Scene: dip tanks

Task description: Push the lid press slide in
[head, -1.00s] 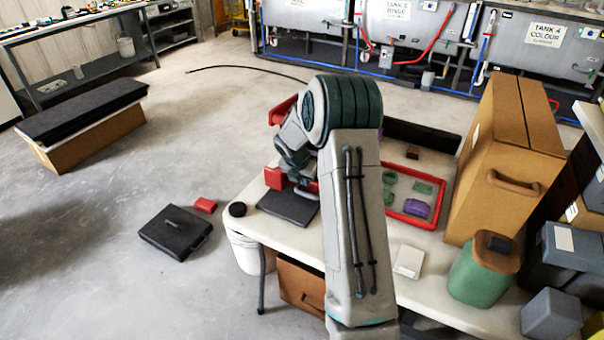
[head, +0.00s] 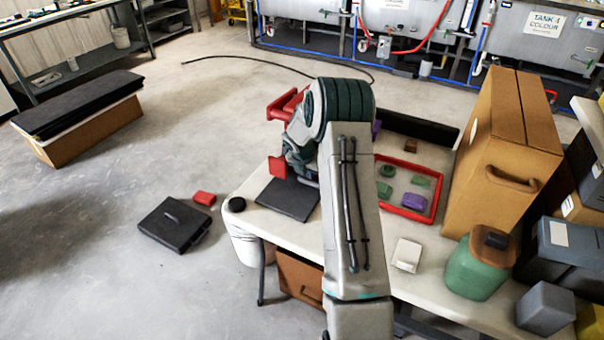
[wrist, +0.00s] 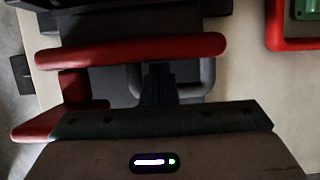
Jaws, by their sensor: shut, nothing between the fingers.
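The lid press stands on the table, partly hidden behind my arm in the head view. It shows red upper parts (head: 285,105), a red block (head: 277,168) and a flat dark plate (head: 289,198) in front. In the wrist view a red bar (wrist: 130,50) crosses ahead of my gripper, with a grey loop handle (wrist: 207,78) below it. My gripper (wrist: 158,75) is shut and empty, its fingers reaching to the bar within the loop's outline. I cannot tell whether they touch the bar or handle. The slide's travel is hidden.
A red tray (head: 433,205) with green and purple pieces lies right of my arm. A tall cardboard box (head: 510,150), green canister (head: 480,265) and white block (head: 407,255) stand farther right.

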